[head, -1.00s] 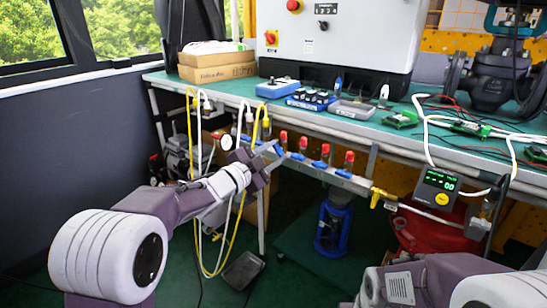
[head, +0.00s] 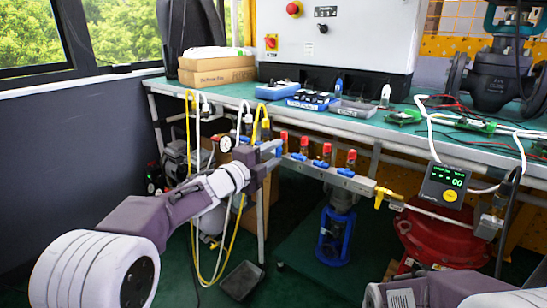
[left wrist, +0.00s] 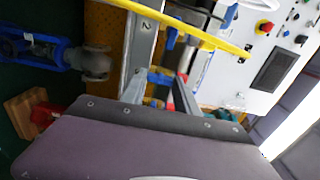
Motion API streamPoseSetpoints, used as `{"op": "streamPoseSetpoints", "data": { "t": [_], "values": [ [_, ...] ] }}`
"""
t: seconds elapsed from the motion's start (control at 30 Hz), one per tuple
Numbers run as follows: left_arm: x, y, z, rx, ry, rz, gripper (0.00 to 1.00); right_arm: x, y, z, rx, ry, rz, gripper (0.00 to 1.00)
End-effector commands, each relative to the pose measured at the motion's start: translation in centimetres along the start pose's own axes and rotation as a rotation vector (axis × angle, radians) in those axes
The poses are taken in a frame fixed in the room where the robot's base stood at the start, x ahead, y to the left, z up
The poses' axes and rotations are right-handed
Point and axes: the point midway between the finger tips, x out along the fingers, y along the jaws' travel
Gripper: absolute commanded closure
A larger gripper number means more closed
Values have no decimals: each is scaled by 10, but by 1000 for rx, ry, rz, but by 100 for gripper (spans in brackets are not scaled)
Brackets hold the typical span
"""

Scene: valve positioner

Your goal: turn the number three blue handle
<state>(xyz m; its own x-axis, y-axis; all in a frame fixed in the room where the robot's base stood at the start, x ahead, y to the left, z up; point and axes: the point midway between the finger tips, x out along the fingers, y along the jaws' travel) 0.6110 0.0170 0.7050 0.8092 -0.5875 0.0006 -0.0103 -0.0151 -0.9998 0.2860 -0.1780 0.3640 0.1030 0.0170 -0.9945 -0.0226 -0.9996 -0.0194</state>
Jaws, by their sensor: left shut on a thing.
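The valve manifold (head: 335,178) runs under the bench edge, with several red caps and blue handles. Free blue handles (head: 321,163) show right of my left gripper (head: 272,152). In the left wrist view, my left gripper (left wrist: 158,92) is shut on a blue handle (left wrist: 160,78), whose number I cannot read. Another blue handle (left wrist: 170,38) lies beyond it, near a label "2" on the manifold (left wrist: 147,25). The gripper hides part of the manifold in the head view. My right gripper is out of view; only its arm shows at lower right.
Yellow and white hoses (head: 192,135) hang left of the gripper; a yellow hose (left wrist: 185,28) crosses the wrist view. A pressure gauge (head: 225,144) is close by. The green bench top (head: 215,93) is above. A digital meter (head: 443,186) hangs at right.

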Motion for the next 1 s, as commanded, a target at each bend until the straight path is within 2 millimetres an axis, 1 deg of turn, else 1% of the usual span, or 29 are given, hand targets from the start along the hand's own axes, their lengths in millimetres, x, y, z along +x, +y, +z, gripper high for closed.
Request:
{"op": "streamPoseSetpoints", "data": {
  "t": [0.03,0.23,0.6,0.63,0.93,1.0],
  "values": [
    [0,2,-1,10,2,3,100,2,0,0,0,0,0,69],
    [0,2,-1,34,2,4,100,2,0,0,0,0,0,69],
    [0,2,-1,36,2,4,100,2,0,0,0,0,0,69],
    [0,2,-1,35,2,4,55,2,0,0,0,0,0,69],
    [0,1,0,34,1,2,55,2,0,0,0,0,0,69],
    [-3,0,0,33,1,2,55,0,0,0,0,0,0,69]
  ]
}}
